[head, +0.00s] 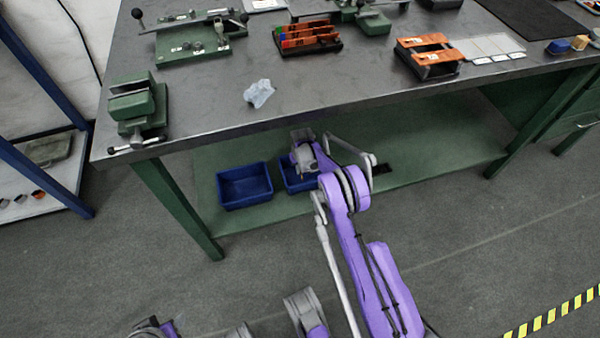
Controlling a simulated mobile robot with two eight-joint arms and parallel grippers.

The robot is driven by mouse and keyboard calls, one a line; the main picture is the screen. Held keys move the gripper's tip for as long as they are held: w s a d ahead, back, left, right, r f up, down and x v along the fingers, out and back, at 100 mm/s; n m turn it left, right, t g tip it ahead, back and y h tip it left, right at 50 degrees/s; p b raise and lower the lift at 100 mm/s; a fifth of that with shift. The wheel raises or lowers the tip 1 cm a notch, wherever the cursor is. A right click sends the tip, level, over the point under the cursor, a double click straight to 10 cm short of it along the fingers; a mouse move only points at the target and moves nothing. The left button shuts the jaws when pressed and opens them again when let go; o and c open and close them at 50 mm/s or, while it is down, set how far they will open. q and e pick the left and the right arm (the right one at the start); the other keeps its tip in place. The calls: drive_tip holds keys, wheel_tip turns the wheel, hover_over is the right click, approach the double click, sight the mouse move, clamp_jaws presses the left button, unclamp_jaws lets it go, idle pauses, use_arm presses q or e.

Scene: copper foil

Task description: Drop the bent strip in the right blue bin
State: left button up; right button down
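Two blue bins stand side by side on the green shelf under the workbench. The left blue bin (245,187) is in clear view and looks empty. The right blue bin (289,178) is partly covered by my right arm and gripper. My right gripper (303,153) is at the bench's front edge, over or just above the right bin in the picture. Its fingers are too small and hidden to tell whether they are open or shut. I cannot make out the bent strip. My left gripper is not clearly in view.
The bench top (350,100) overhangs the shelf (440,150). On it are a green vise (137,105), a crumpled pale cloth (259,93), an orange rack (307,37) and an orange-topped holder (428,55). A green bench leg (178,205) stands left of the bins.

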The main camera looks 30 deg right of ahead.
drive_tip(key=shift+f, duration=0.85)
drive_tip(key=shift+f, duration=0.45)
drive_tip(key=shift+f, duration=0.15)
drive_tip(key=c, duration=1.1)
unclamp_jaws()
drive_tip(key=r, duration=0.3)
drive_tip(key=r+p, duration=0.1)
drive_tip(key=r, duration=0.2)
drive_tip(key=r+p, duration=0.1)
drive_tip(key=r, duration=0.1)
drive_tip(key=shift+s+a+r, duration=0.1)
drive_tip(key=shift+s+r, duration=0.25)
drive_tip(key=shift+r, duration=0.05)
